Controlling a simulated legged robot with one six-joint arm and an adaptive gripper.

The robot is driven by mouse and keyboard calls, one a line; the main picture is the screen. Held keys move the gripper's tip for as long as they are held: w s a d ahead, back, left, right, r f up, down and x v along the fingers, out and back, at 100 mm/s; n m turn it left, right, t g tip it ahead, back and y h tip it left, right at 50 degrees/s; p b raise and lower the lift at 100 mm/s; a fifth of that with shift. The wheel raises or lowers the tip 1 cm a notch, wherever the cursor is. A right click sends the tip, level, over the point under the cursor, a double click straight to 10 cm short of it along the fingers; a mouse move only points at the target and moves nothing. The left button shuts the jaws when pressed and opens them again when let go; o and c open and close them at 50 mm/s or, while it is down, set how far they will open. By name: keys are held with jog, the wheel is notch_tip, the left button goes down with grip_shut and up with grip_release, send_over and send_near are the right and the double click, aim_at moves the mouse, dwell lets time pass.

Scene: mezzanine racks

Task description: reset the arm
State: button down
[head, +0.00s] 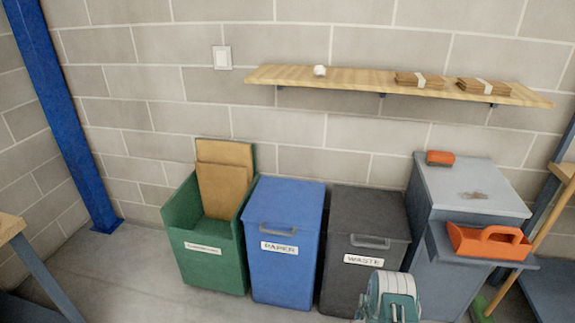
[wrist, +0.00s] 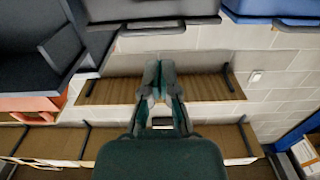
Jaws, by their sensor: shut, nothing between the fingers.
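My gripper (wrist: 160,76) shows in the middle of the wrist view. Its dark green fingers are together and hold nothing. In the wrist view the room appears upside down, with a wooden shelf (wrist: 205,88) behind the fingers and bins along the top edge. In the head view a green and white part of my arm shows at the bottom edge, in front of the waste bin; the fingers cannot be made out there.
Against the wall stand a green cardboard bin (head: 217,270), a blue paper bin (head: 285,275), a dark waste bin (head: 345,285) and a grey cabinet (head: 465,190) with an orange tool tray (head: 490,242). A wall shelf (head: 350,79) runs above. Floor (head: 115,270) at left is clear.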

jog(key=w+a+r+g, duration=0.1)
jog(key=w+r, duration=0.2)
jog(key=r, duration=0.3)
jog(key=w+r+g+y, duration=0.1)
jog(key=w+r, duration=0.2)
jog(key=r, duration=0.4)
jog(key=w+a+r+g, duration=0.1)
jog(key=w+r, duration=0.1)
jog(key=r, duration=0.4)
jog(key=s+a+r+n+g+y, duration=0.1)
jog(key=s+r, duration=0.1)
jog(key=r, duration=0.6)
jog(key=s+a+r+g, duration=0.1)
jog(key=s+a+r, duration=0.1)
jog(key=r, duration=0.6)
jog(key=s+a+r+g+y, duration=0.1)
jog(key=s+a+r+g, duration=0.25)
jog(key=s+r, duration=1.1)
jog(key=s+a+n+g, duration=0.1)
jog(key=s+a+g, duration=0.1)
jog(key=s, duration=2.2)
jog(key=shift+a+r+g, duration=0.2)
jog(key=shift+r+g, duration=0.25)
jog(key=shift+g, duration=0.2)
